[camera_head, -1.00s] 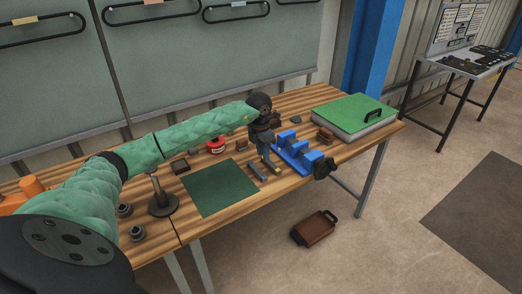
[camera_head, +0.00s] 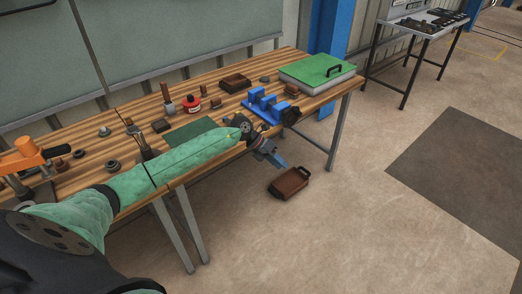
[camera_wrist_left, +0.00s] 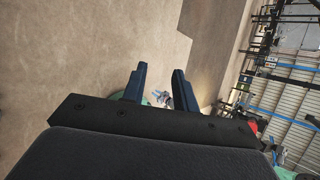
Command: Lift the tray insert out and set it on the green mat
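The green mat (camera_head: 188,135) lies flat on the wooden bench, its front part hidden behind my left arm. A green panel with a black handle (camera_head: 317,72) tops a pale shallow box at the bench's far right end. A brown tray-like piece with a handle (camera_head: 289,183) is on the floor in front of the bench. I cannot tell for sure which is the tray insert. My left gripper (camera_head: 275,158) hangs past the bench's front edge, above and behind the brown piece in the picture. In the left wrist view its two fingers (camera_wrist_left: 159,70) are apart with nothing between them.
A blue fixture with a black knob (camera_head: 268,104) stands near the bench's front edge, close to my left wrist. A red round part (camera_head: 191,104), a brown block (camera_head: 235,83) and an orange-handled clamp (camera_head: 28,155) are also on the bench.

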